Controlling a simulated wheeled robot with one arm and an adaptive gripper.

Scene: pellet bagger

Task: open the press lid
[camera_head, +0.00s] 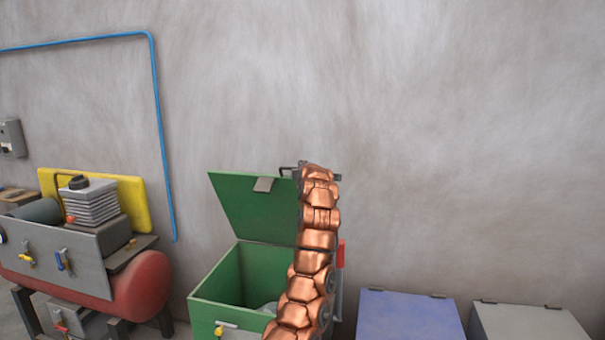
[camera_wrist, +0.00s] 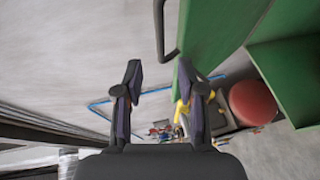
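The green press (camera_head: 217,290) stands in the lower middle of the head view, its top open. Its green lid (camera_head: 250,208) is raised, leaning back towards the wall, with a small grey plate on its upper part. In the wrist view the lid (camera_wrist: 222,28) fills the upper right, with a dark bar handle (camera_wrist: 161,35) at its left. My gripper (camera_wrist: 160,78) is open, its two fingers apart with nothing between them. The handle is above the fingertips in that view, and no contact shows. In the head view my copper arm covers the press's right part.
A red compressor tank (camera_head: 140,285) with valves stands left of the press, with a yellow panel (camera_head: 125,200) behind it. A blue-topped box (camera_head: 408,315) and a grey-topped box (camera_head: 530,322) are on the right. A blue pipe (camera_head: 160,120) runs along the wall.

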